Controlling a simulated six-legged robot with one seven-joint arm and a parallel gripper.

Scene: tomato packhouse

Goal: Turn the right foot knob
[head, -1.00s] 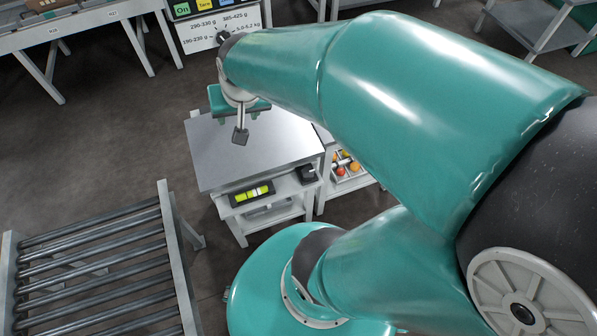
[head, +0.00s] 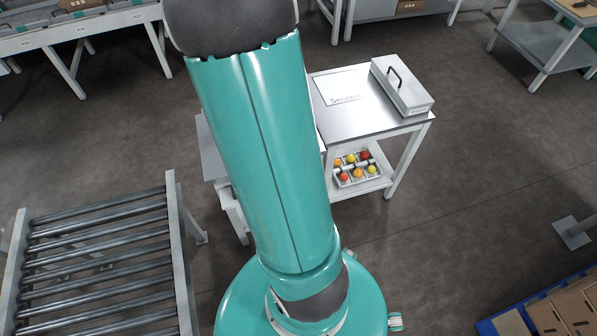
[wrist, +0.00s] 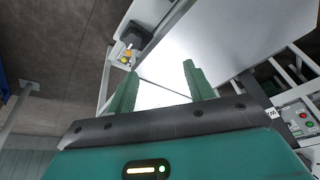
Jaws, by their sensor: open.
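In the wrist view, my gripper (wrist: 160,69) is open, with its two green fingers apart and nothing between them. Beyond the fingers lies a bright steel tabletop (wrist: 205,55). My gripper is also out of sight in that view.
A side table (head: 350,121) with a lidded metal box (head: 402,88) stands at right, a tray of tomatoes (head: 346,182) on its shelf. A roller conveyor (head: 100,245) is at left. In the wrist view, a button box (wrist: 298,117) shows at right.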

